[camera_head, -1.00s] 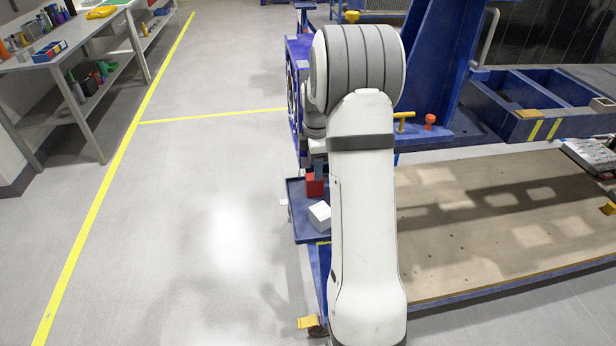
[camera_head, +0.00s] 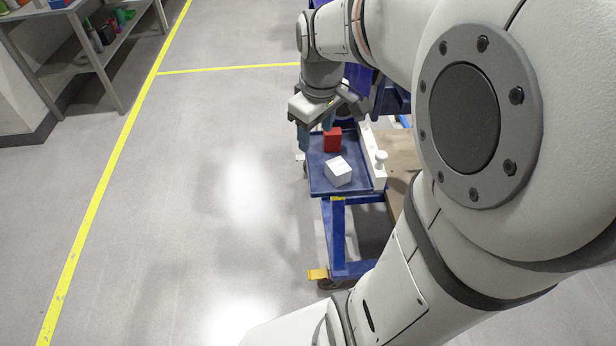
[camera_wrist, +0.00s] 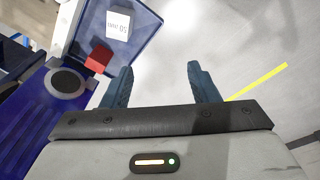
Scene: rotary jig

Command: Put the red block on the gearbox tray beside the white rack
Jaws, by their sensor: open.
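The red block (camera_head: 332,139) stands on the blue tray (camera_head: 318,184), towards its far end. A white block (camera_head: 338,171) is on the same tray, nearer the camera. The white rack (camera_head: 379,172) runs along the tray's right side. My gripper (camera_head: 317,128) is at the tray's far left, beside the red block and apart from it. In the wrist view my gripper (camera_wrist: 160,85) is open with nothing between the fingers. The red block (camera_wrist: 99,58) there lies beyond the left finger. The white block (camera_wrist: 118,24), with dark print, is further off.
The tray sits on a blue frame (camera_head: 338,235) with a yellow-tabbed caster. My arm hides much of the right side. A grey shelf bench (camera_head: 85,45) stands at far left. The floor (camera_head: 210,200) between is clear, with yellow lines.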

